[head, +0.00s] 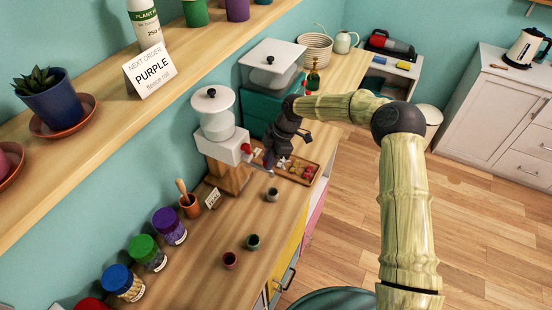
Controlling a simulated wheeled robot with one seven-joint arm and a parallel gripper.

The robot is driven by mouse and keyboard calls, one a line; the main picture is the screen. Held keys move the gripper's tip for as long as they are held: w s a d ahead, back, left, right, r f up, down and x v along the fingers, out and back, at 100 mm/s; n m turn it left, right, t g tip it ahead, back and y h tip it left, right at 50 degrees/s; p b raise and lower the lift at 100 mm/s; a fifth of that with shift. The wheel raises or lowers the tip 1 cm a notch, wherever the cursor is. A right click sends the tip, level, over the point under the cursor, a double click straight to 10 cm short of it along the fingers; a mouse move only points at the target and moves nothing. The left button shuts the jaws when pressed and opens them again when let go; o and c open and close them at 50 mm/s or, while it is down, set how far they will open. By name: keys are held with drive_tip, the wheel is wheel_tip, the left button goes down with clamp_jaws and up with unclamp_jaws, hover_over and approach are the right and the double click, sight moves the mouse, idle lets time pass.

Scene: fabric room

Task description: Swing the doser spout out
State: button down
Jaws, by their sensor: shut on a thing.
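The doser (222,146) stands on the counter against the wall. It has a clear hopper with a black-knobbed lid, a white body with a red knob, and a wooden base. Its thin grey spout (257,167) sticks out from the front, towards the right. My gripper (268,161) is at the outer end of the spout, pointing down, and is shut on it. The dark fingers hide part of the spout, and the exact contact is too small to make out.
A wooden tray (311,179) of small coloured items lies just right of my gripper. Small cups (253,242) stand on the counter in front. Lidded colour jars (146,252) line the wall at left. A teal bin (258,105) stands behind. A shelf (95,130) hangs above.

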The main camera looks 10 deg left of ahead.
idle(0.3)
drive_tip(key=c, duration=1.2)
unclamp_jaws()
drive_tip(key=shift+w, duration=0.1)
drive_tip(key=b+v, duration=0.3)
drive_tip(key=v, duration=1.4)
drive_tip(key=shift+r+b, duration=0.25)
drive_tip(key=shift+b, duration=0.05)
